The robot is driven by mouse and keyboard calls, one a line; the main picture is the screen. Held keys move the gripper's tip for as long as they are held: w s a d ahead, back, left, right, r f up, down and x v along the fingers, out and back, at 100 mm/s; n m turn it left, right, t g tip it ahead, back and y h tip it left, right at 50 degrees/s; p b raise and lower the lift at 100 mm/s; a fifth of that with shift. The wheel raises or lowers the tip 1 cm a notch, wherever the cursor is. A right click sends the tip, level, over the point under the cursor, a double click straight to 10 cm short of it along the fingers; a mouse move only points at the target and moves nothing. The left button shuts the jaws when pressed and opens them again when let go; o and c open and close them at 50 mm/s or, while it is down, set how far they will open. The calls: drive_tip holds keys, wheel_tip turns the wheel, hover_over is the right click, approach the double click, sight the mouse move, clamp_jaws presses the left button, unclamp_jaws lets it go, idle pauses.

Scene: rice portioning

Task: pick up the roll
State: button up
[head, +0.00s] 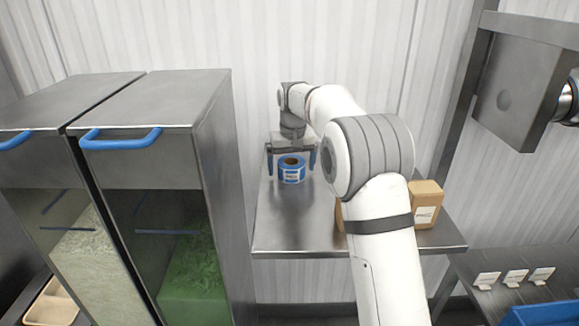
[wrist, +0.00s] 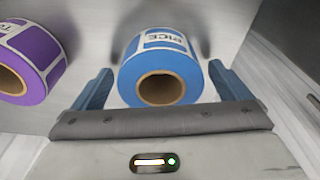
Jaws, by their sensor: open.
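A blue label roll (head: 291,174) with a brown cardboard core stands on the steel table, under my gripper (head: 291,160). In the wrist view the blue roll (wrist: 162,68) has a white label reading "RICE" and sits between the two blue fingers of my gripper (wrist: 162,88). The fingers are open, one on each side, with a visible gap to the roll. A purple label roll (wrist: 33,60) lies to the left, outside the fingers; I cannot make it out in the head view.
The steel table (head: 275,235) is clear in front of the roll. A cardboard box (head: 425,203) stands on its right part, partly behind my arm. Tall steel dispensers (head: 165,105) with blue handles stand close on the left. A corrugated wall (head: 270,50) is behind.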

drive_tip(key=shift+f, duration=0.25)
drive_tip(key=shift+r, duration=0.1)
drive_tip(key=c, duration=1.1)
drive_tip(key=shift+c, duration=0.2)
